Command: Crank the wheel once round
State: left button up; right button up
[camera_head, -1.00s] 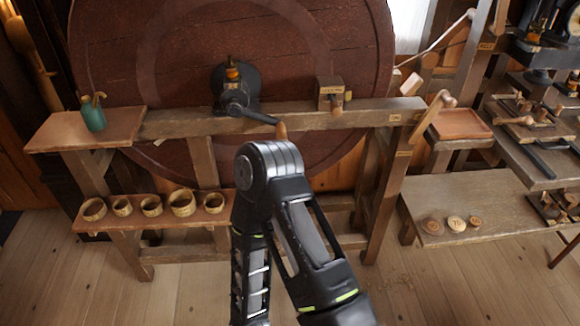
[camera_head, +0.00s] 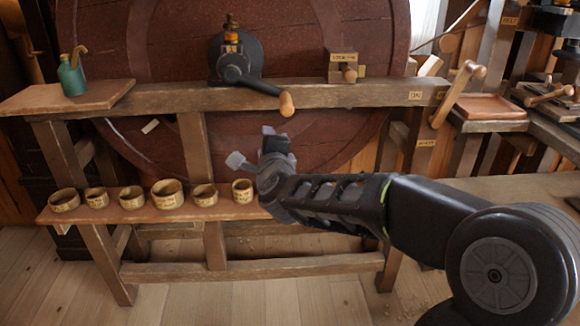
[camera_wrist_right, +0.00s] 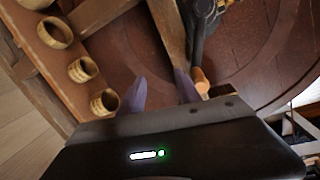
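The large dark red wheel (camera_head: 180,48) stands upright behind a wooden frame. A black crank (camera_head: 245,78) sits at the frame's top beam, and its arm points right and down to a wooden handle (camera_head: 287,104). In the right wrist view the handle (camera_wrist_right: 201,80) is just right of the fingers. My right gripper (camera_head: 254,148) is below and slightly left of the handle, apart from it. Its two fingers (camera_wrist_right: 162,84) are spread in the right wrist view with nothing held between them. My left gripper is not in view.
A wooden lever (camera_head: 458,92) stands at the frame's right end. Several small rings (camera_head: 167,194) line the lower shelf (camera_head: 110,212). A green bottle (camera_head: 72,78) is on the left ledge (camera_head: 110,93).

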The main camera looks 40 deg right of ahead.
pick_arm(q)
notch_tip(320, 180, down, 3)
jog(key=shift+b, duration=0.65)
pick_arm(e)
jog(key=s+d+r+m+h, duration=0.2)
jog(key=s+d+r+m, duration=0.1)
jog(key=s+r+m, duration=0.1)
jog(key=shift+d+r, duration=0.25)
jog(key=shift+r, duration=0.2)
